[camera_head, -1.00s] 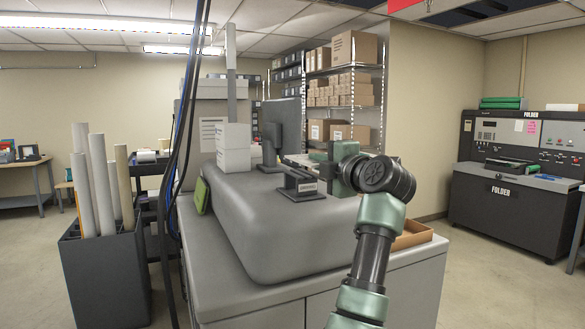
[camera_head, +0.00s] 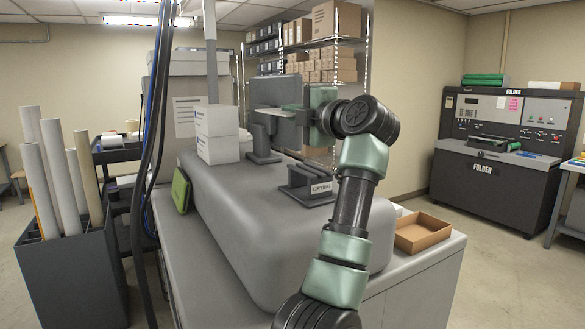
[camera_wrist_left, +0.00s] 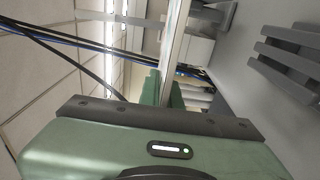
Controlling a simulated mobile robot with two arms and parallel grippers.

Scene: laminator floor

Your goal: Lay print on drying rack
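My left gripper (camera_head: 314,112) is raised above the big grey rounded machine top, its fingers pointing left. It appears shut on a thin pale sheet, the print (camera_head: 276,109), seen nearly edge-on and roughly level. In the left wrist view the print (camera_wrist_left: 175,40) is a narrow light strip running up from between the green fingers (camera_wrist_left: 164,92). The drying rack (camera_head: 308,181), a low dark slatted stand with a small label, sits on the machine top, below and apart from the gripper. Its grey slats (camera_wrist_left: 285,68) show at right in the wrist view. My right gripper is out of view.
White boxes (camera_head: 217,135) stand on the machine top at left, and a dark screen on a stand (camera_head: 264,140) behind the rack. An open cardboard tray (camera_head: 421,232) lies at right. Dark cables (camera_head: 158,120) hang at left. A folder machine (camera_head: 500,150) stands far right.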

